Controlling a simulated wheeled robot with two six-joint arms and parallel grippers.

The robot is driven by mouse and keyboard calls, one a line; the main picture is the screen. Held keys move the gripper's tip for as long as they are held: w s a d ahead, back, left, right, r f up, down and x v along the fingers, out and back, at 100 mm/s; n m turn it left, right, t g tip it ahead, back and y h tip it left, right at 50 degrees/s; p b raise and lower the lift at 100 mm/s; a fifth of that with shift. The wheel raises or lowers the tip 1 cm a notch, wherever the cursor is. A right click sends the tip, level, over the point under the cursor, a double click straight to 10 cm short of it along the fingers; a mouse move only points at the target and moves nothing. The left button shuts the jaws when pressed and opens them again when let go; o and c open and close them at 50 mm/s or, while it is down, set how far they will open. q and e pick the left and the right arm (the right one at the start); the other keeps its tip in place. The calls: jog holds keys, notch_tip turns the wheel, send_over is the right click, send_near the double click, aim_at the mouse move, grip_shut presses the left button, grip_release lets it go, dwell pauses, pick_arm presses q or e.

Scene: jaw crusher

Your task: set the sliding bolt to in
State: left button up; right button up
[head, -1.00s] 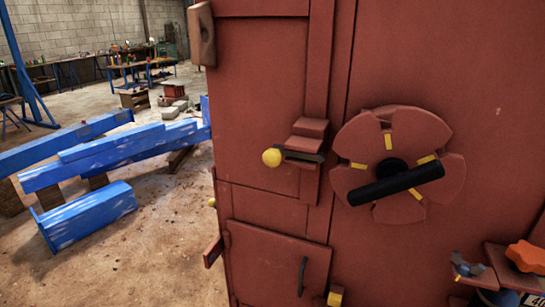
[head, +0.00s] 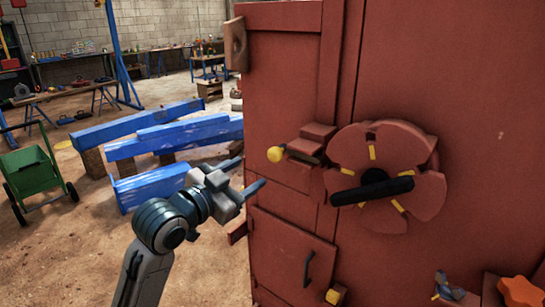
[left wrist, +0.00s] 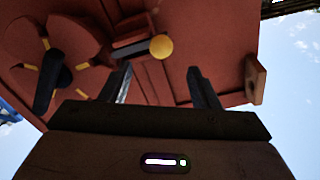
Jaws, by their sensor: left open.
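The sliding bolt (head: 304,150) is a dark bar with a yellow round knob (head: 275,154) at its left end, mounted in a red bracket on the red crusher's front. The knob sticks out to the left of the bracket. My left gripper (head: 252,174) is open and empty, below and to the left of the knob in the head view, its fingers pointing to the crusher. In the left wrist view the yellow knob (left wrist: 160,46) shows beyond and between the open fingers (left wrist: 160,84), apart from them. My right gripper is not in view.
A red handwheel with a black bar (head: 372,188) is right of the bolt. A lower hatch (head: 292,255) has a dark handle. Blue beams (head: 165,140) lie on the floor behind my left arm. A green cart (head: 30,170) stands at the far left.

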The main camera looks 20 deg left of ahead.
aim_at(271, 157)
pick_arm(q)
jog(key=p+x, duration=0.2)
jog(key=x, duration=0.7)
jog(key=shift+w+r+p, duration=0.15)
jog(key=shift+w+p, duration=0.05)
jog(key=shift+p, duration=0.15)
jog(key=shift+w+d, duration=0.2)
jog(key=shift+w, duration=0.3)
grip_shut()
